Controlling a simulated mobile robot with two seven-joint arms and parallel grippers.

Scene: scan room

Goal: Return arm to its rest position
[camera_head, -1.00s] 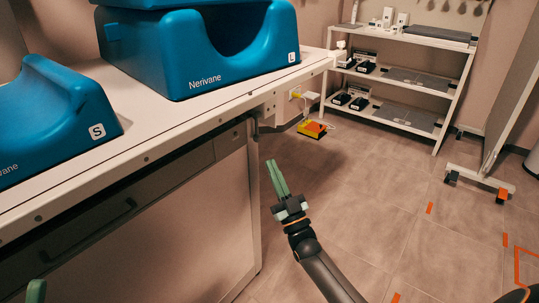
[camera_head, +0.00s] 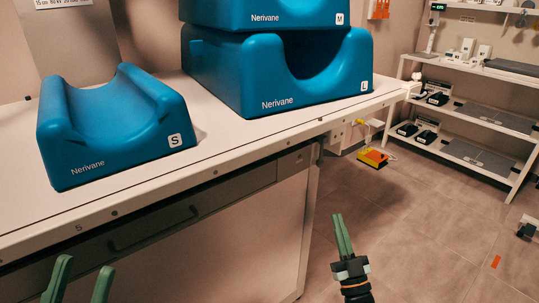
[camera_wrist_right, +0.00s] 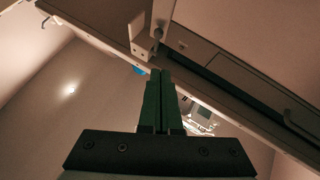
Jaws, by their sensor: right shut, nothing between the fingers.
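My right gripper (camera_head: 342,234) is in the lower middle of the head view, in front of the table's right end and over the floor. Its green fingers are together with nothing between them. In the right wrist view the shut fingers (camera_wrist_right: 160,100) point up toward the underside of a bench or table edge. My left gripper (camera_head: 82,282) shows only its two green fingertips at the bottom left of the head view, apart from each other, with no object visible between them. The rest of the left gripper is out of frame.
A white table (camera_head: 225,147) carries a small blue headrest marked S (camera_head: 110,130) and stacked blue headrests marked L (camera_head: 225,80) and M (camera_head: 270,14). A yellow-orange pedal (camera_head: 372,158) lies on the floor. A shelf rack (camera_head: 470,105) stands at right. Floor at lower right is mostly clear.

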